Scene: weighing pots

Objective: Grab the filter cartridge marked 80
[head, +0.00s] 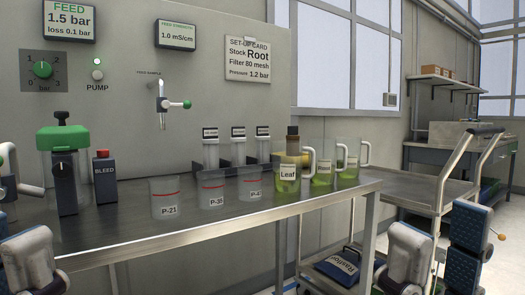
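Three pale cylinders with label caps, apparently the filter cartridges, stand upright in a dark rack (228,171) at the back of the bench: left (210,152), middle (238,150) and right (263,148). Their labels are too small to read, so I cannot tell which is marked 80. My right gripper (438,238) is at the lower right, its fingers apart and empty, beyond the bench's right end and away from the cartridges. My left gripper (16,243) is at the lower left edge, partly cut off; its visible fingers look apart with nothing between them.
Beakers P-21 (164,204), P-35 (211,196) and P-4-something (250,190) stand before the rack. A Leaf jug (288,188) and two more jugs stand right. A green-lidded housing (62,150) and BLEED unit (104,182) are left. The front bench strip (200,232) is clear.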

